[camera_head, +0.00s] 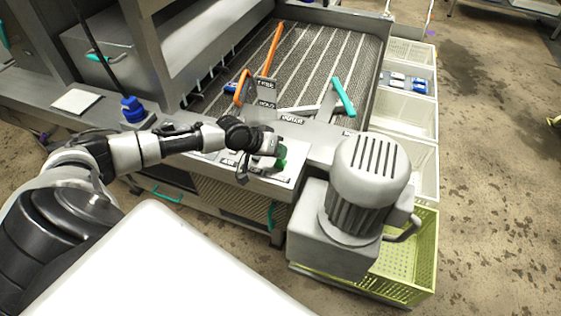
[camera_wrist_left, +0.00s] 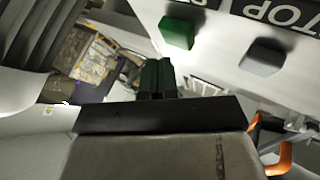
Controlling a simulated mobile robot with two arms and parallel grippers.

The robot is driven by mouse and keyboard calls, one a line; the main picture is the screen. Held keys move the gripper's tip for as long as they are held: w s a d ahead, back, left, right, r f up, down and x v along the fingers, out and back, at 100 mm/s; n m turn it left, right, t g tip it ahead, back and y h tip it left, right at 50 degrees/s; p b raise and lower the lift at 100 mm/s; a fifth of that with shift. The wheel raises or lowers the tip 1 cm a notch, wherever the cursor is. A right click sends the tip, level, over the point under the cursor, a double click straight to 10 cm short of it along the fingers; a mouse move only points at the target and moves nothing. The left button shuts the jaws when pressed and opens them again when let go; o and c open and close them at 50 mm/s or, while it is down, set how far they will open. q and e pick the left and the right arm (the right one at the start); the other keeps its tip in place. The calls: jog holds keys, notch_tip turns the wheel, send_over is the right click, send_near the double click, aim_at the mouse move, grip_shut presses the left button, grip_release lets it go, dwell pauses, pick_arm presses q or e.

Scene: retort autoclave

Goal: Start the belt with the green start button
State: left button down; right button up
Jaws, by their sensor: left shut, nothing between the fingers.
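The green start button (camera_wrist_left: 177,32) shows in the left wrist view as a small raised block on a pale panel (camera_wrist_left: 215,62). A grey button (camera_wrist_left: 262,57) sits beside it, near an upside-down STOP label (camera_wrist_left: 285,12). My left gripper (camera_wrist_left: 157,76) is shut and empty, its dark fingertips apart from the green button in the picture; the depth gap is hard to tell. In the head view my left gripper (camera_head: 277,148) is over the front control panel (camera_head: 283,177), and green shows right at its fingertips (camera_head: 280,163). The gripper hides part of the panel. My right gripper is not in view.
A ribbed belt (camera_head: 310,62) lies behind the panel, with orange (camera_head: 240,88) and teal (camera_head: 344,95) handled levers at its near edge. A grey motor (camera_head: 368,180) stands just right of the panel, above a yellow-green crate (camera_head: 425,250). A blue knob (camera_head: 132,108) is left.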

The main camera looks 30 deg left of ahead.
dwell(0.3)
pick_arm(q)
jog(key=shift+f, duration=0.4)
